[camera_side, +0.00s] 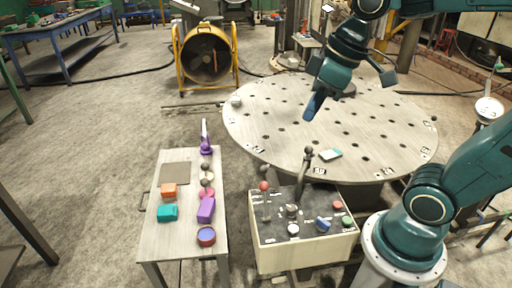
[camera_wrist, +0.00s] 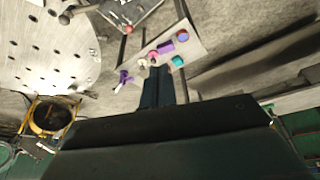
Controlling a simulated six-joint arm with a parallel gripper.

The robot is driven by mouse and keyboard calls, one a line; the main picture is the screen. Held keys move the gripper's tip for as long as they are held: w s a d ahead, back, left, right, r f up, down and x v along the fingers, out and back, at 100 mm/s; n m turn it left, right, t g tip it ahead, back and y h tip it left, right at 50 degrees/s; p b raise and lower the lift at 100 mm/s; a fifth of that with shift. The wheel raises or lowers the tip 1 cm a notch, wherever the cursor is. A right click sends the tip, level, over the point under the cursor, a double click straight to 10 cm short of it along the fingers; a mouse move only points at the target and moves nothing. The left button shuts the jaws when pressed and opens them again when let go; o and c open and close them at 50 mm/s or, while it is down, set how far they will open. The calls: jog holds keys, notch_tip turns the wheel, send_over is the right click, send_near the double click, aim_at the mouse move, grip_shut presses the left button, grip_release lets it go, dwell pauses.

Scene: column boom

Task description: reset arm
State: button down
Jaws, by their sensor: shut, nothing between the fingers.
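My gripper (camera_side: 314,106) is shut and empty, with its dark blue fingers together. In the side view it hangs tilted above the round perforated table (camera_side: 262,142), apart from its surface. The shut fingers also show in the wrist view (camera_wrist: 157,80), where they cover part of the scene below the small side table. My arm reaches in from the upper right of the side view.
A small table (camera_side: 150,240) at the left holds blocks such as a purple block (camera_side: 206,209) and a teal block (camera_side: 167,213). A control box (camera_side: 300,254) with levers stands in front. A yellow-framed fan (camera_side: 206,55) stands behind.

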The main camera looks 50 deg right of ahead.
jog(key=s+d+f+m+t+h, duration=0.1)
jog(key=s+m, duration=0.2)
jog(key=s, duration=0.3)
jog(key=shift+s+d+f+m+t, duration=0.2)
jog(key=shift+s+m+t, duration=0.1)
jog(key=shift+m+t, duration=0.1)
